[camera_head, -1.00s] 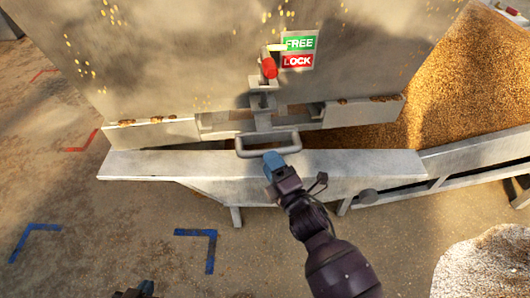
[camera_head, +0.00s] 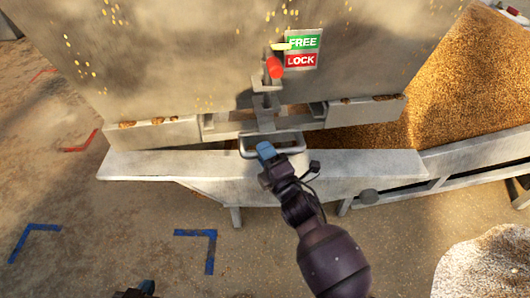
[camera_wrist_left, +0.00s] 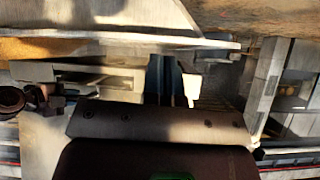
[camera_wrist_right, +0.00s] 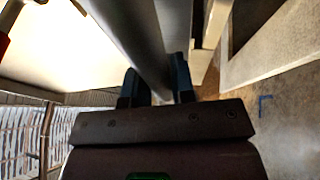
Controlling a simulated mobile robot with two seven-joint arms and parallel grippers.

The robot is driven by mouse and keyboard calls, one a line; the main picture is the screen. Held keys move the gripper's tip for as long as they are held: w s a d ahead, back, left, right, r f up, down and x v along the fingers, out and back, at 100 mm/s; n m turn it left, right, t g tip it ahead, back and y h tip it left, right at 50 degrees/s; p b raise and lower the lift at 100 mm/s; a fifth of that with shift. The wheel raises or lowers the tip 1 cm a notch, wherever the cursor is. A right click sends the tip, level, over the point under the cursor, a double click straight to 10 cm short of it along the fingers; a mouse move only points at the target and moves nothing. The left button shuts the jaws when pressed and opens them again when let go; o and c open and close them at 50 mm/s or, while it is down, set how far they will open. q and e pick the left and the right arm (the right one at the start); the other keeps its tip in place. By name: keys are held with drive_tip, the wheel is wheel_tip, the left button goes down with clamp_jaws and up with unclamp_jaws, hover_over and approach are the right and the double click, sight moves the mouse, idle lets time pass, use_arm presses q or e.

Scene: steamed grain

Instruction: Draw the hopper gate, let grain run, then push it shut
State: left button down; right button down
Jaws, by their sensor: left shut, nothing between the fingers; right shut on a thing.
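The steel hopper (camera_head: 180,60) fills the upper part of the head view. Its gate slide (camera_head: 265,105) sits at the front wall, with a grey loop handle (camera_head: 299,148) below it. My right gripper (camera_head: 265,151) is at this handle; in the right wrist view, its fingers (camera_wrist_right: 156,85) are shut on a grey bar. A red-tipped lever (camera_head: 275,67) stands above the slide, its yellow pointer beside the green FREE label (camera_head: 303,41). My left gripper (camera_head: 146,287) is at the bottom edge, mostly cut off; its fingers (camera_wrist_left: 162,75) are shut and empty. The gate opening is partly hidden.
A steel trough ledge (camera_head: 160,165) runs below the gate. A large grain heap (camera_head: 475,85) lies at the right. A pale heap (camera_head: 490,265) is at the lower right. Blue floor marks (camera_head: 210,245) lie on clear floor at the lower left.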

drive_tip(key=shift+s, duration=0.1)
drive_tip(key=shift+s, duration=0.35)
drive_tip(key=s+p, duration=0.2)
drive_tip(key=s, duration=0.4)
drive_tip(key=shift+d, duration=0.3)
drive_tip(key=shift+s+f, duration=0.1)
drive_tip(key=c, duration=1)
unclamp_jaws()
